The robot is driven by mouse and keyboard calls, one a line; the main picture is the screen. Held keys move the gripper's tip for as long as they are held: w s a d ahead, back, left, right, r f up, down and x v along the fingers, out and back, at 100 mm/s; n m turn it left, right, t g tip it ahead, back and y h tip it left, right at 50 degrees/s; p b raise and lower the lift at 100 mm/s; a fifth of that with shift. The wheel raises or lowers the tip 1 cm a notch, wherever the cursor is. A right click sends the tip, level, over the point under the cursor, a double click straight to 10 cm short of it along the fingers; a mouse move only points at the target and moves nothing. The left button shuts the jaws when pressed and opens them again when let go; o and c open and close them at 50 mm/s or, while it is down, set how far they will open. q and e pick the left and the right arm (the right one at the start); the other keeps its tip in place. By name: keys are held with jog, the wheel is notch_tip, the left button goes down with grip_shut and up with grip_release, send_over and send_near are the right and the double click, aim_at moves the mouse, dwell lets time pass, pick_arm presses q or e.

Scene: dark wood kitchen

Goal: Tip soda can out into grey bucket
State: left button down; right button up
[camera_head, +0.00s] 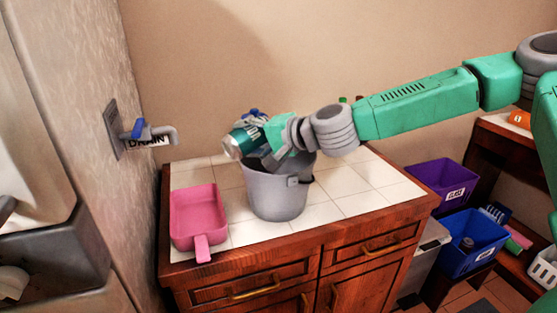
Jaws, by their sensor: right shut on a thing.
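The grey bucket (277,197) stands on the white tiled counter top, near its middle. My right gripper (262,142) reaches in from the right above the bucket and is shut on the soda can (243,142). The can is green with a silver end and lies tilted nearly on its side, with that end pointing left and slightly down. It is over the left part of the bucket's rim. The gripper and can hide much of the bucket's opening, and I cannot see inside it. My left gripper is not in view.
A pink scoop or dustpan (198,215) lies left of the bucket on the counter. A wall tap (158,135) with a "DRAIN" label is at the left. A purple bin (441,183) and a blue bin (467,243) stand at the right. The tiles right of the bucket are clear.

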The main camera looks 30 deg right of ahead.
jog(key=shift+w+d+f+b, duration=0.1)
jog(key=shift+d+b, duration=0.15)
jog(key=shift+b, duration=0.25)
jog(key=shift+d+m, duration=0.3)
jog(key=shift+d+f+y+b, duration=0.2)
jog(key=shift+y+b, duration=0.1)
jog(key=shift+b, duration=0.2)
jog(key=shift+a+m+b, duration=0.25)
jog(key=shift+m+b, duration=0.05)
jog(key=shift+b, duration=0.3)
jog(key=shift+a+f+b, duration=0.1)
jog(key=shift+f+b, duration=0.1)
jog(key=shift+b, duration=0.4)
jog(key=shift+d+t+y, duration=0.2)
jog(key=shift+t+y, duration=0.1)
jog(key=shift+d+r+m+b, duration=0.1)
jog(key=shift+m+b, duration=0.3)
jog(key=shift+r+b, duration=0.1)
jog(key=shift+b, duration=0.2)
jog(key=shift+r+m+y+b, duration=0.25)
jog(key=shift+m+y+b, duration=0.2)
jog(key=shift+b, duration=0.4)
